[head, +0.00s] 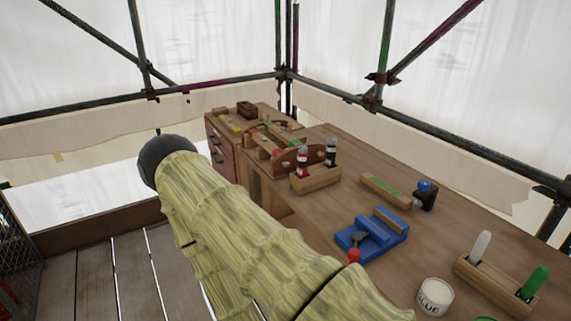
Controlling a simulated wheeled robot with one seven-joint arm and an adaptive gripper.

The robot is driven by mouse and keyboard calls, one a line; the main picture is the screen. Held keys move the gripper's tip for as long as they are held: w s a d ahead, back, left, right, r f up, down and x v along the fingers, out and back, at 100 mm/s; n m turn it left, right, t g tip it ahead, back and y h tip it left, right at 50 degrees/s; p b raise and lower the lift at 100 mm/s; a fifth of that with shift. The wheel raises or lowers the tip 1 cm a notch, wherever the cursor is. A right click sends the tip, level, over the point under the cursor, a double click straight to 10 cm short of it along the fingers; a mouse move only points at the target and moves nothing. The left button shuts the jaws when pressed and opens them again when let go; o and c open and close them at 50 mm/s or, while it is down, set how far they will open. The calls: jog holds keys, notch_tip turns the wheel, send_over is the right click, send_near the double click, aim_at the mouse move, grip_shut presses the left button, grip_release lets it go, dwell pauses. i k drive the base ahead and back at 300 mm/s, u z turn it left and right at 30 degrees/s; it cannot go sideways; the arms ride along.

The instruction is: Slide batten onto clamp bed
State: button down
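A blue clamp (358,238) with a dark grey part in its middle and a red knob (353,256) at its near end sits on the wooden bench. It looks like the clamp bed. A short brown wooden strip (390,219) lies along its far right side. A pale wooden batten-like piece with a green patch (370,182) lies farther back on the bench, apart from the clamp. I cannot tell for sure which piece is the batten. My arm in its yellow-green sleeve crosses the foreground. My gripper is not visible.
A glue tub (434,297) and a wooden holder (497,287) with white and green sticks stand at the front right. A bottle rack (316,181) and a dark block with a blue knob (425,196) stand farther back. Bare bench (465,220) lies right of the clamp.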

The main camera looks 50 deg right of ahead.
aim_at(398, 198)
jog(key=u, duration=0.4)
jog(key=i, duration=1.45)
jog(key=z, duration=2.1)
